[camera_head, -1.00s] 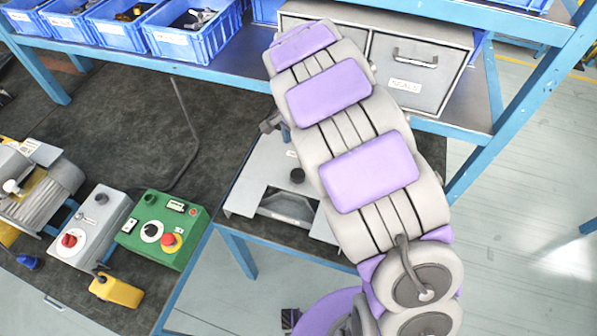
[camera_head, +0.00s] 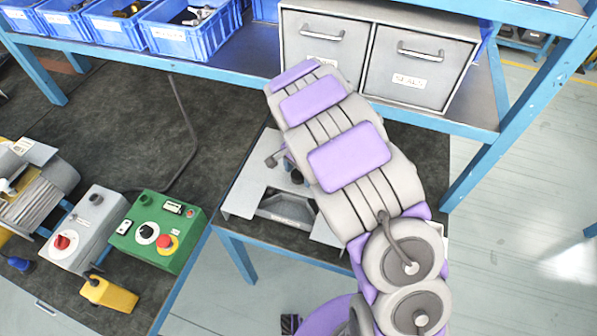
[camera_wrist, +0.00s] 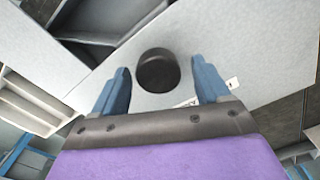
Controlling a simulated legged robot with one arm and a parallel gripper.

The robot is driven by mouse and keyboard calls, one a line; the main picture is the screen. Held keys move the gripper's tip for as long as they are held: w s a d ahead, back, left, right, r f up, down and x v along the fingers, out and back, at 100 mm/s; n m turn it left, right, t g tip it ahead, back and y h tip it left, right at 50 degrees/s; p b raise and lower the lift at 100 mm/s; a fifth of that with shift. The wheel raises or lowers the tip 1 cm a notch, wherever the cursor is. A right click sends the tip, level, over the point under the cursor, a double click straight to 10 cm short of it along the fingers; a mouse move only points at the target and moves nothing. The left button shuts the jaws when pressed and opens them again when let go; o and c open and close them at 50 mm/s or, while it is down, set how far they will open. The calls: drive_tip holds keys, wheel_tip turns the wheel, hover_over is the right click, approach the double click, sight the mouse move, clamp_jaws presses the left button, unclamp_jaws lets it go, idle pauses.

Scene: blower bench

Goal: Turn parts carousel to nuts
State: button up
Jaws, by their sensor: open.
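The parts carousel's grey housing (camera_head: 243,190) stands on the bench end, with a black knob (camera_head: 297,177) on its flat top. An opening in its front shows a grey bin (camera_head: 287,207) with a label too small to read. In the wrist view the black knob (camera_wrist: 158,72) sits between the two blue fingers of my gripper (camera_wrist: 160,80). The fingers are open, with a gap on both sides of the knob. In the head view my arm hides most of my gripper and the right part of the housing.
A grey cabinet with two labelled drawers (camera_head: 408,78) stands on the shelf behind. Blue bins (camera_head: 190,28) with parts stand on the shelf at the left. A green control box (camera_head: 158,232), a grey switch box (camera_head: 88,228) and a yellow pendant (camera_head: 108,294) are at the lower left.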

clamp_jaws()
idle(0.7)
